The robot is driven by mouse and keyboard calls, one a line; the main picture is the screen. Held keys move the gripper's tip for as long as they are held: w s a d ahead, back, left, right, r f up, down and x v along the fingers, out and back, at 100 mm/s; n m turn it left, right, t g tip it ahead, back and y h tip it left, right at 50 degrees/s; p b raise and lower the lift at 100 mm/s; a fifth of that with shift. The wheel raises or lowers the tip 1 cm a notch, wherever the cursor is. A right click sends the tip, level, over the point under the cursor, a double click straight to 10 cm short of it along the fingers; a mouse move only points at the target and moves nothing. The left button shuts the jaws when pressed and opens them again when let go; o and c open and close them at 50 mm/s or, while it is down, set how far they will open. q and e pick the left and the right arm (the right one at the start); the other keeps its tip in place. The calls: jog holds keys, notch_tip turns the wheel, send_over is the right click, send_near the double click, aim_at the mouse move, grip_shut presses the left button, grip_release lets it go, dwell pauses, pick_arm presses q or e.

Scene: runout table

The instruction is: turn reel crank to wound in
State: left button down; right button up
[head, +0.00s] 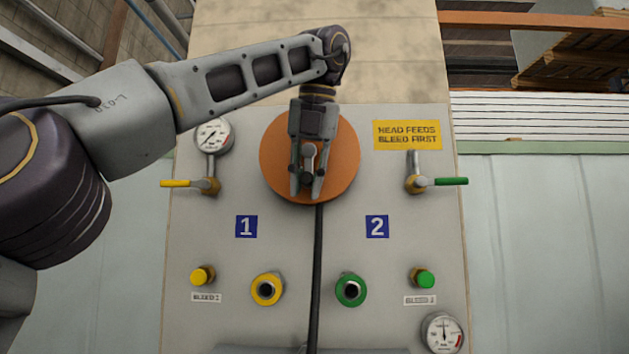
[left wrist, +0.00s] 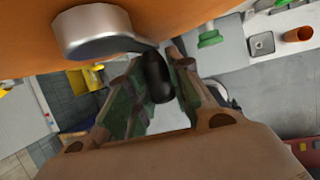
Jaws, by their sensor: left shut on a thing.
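The orange reel (head: 343,160) is mounted on the upper middle of the grey panel, with a dark hose hanging straight down from it. Its crank (head: 309,150) is a metal arm with a dark knob, partly hidden by my gripper in the head view. My left gripper (head: 307,190) reaches down in front of the reel, its fingers either side of the crank. In the left wrist view the metal crank arm (left wrist: 92,32) lies close to the orange reel face, and its black knob (left wrist: 158,78) sits between the fingers of my left gripper (left wrist: 155,88). My right gripper is not in view.
The panel (head: 300,225) carries a yellow-handled valve (head: 176,183) left and a green-handled valve (head: 450,181) right of the reel. Gauges (head: 213,136), bleed knobs (head: 202,276) and yellow (head: 267,289) and green (head: 351,290) ports are also there.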

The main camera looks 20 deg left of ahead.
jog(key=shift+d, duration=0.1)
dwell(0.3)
pick_arm(q)
jog(key=c, duration=1.3)
grip_release()
jog(key=shift+o, duration=0.2)
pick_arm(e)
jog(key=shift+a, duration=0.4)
